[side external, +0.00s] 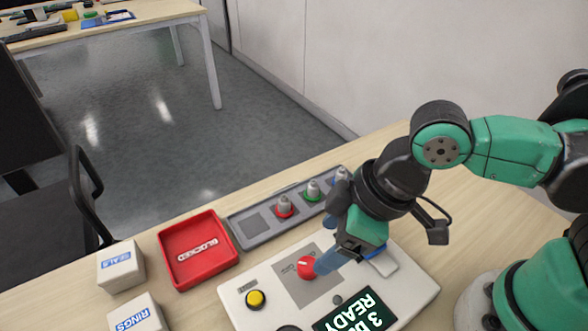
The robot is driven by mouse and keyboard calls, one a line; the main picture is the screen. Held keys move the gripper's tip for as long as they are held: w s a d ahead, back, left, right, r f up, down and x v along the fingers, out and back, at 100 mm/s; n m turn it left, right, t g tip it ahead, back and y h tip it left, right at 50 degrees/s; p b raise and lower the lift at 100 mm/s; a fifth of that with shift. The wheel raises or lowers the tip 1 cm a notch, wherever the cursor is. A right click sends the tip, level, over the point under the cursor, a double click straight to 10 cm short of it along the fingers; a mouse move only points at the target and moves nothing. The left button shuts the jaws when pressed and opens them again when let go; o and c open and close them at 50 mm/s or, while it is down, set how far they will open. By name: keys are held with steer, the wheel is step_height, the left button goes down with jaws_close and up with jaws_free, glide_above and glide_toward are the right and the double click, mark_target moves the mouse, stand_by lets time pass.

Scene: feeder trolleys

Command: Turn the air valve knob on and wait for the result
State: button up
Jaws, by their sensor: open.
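A white control box (235,288) lies on the table in the side external view. A red knob (306,267), which looks like the air valve knob, stands on a grey plate of the box. My gripper (324,247) is open over the box, just right of the knob. One blue finger is beside the knob, and I cannot tell whether it touches. The other finger shows farther back, partly hidden.
A yellow button (256,299) is on the box's left. Behind is a grey tray (253,240) with several pegs on coloured bases. A red "BLOCKED" bin (166,255) and white boxes marked SEALS (120,276) and RINGS (134,301) stand left.

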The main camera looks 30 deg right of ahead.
mark_target(309, 264)
steer(key=shift+s+a+f, duration=0.15)
steer(key=shift+s+a, duration=0.05)
steer(key=shift+a, duration=0.05)
steer(key=shift+x, duration=2.7)
jaws_close()
